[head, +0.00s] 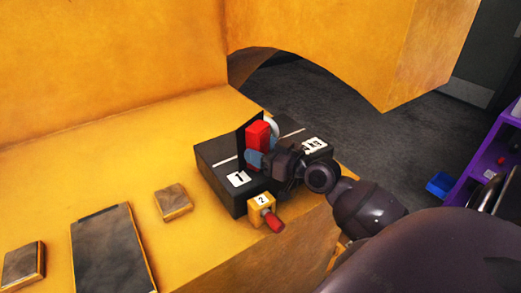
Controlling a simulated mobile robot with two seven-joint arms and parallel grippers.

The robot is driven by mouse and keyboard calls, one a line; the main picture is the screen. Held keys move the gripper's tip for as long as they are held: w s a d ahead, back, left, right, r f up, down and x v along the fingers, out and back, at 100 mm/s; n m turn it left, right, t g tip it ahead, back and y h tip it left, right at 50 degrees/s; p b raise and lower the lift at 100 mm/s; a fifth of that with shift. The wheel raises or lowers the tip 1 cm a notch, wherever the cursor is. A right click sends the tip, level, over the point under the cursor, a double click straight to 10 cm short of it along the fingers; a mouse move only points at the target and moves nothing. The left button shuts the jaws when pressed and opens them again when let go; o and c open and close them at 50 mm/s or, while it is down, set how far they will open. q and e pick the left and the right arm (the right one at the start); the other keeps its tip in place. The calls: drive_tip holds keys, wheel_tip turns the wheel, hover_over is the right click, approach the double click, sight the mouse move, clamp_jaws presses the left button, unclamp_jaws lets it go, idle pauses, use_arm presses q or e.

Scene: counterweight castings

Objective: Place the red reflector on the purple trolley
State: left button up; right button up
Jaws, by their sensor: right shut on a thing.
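The red reflector (258,134) is a small upright red block at the black casting-like box in the middle of the head view. My right gripper (256,158) reaches in from the lower right and is shut on the red reflector at its lower part. Whether the reflector still touches the box is hidden by the gripper. The purple trolley (492,150) stands at the right edge, only partly in view, with purple shelves. My left gripper is not in view.
The black box (222,161) bears a "1" label and sits on a yellow ledge (110,150). A yellow block labelled "2" with a red knob (274,222) is at its front. A blue bin (440,185) is beside the trolley. Dark floor lies between.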

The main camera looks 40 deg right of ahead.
drive_tip(key=shift+f, duration=0.15)
drive_tip(key=o, duration=1)
drive_tip(key=shift+o, duration=0.2)
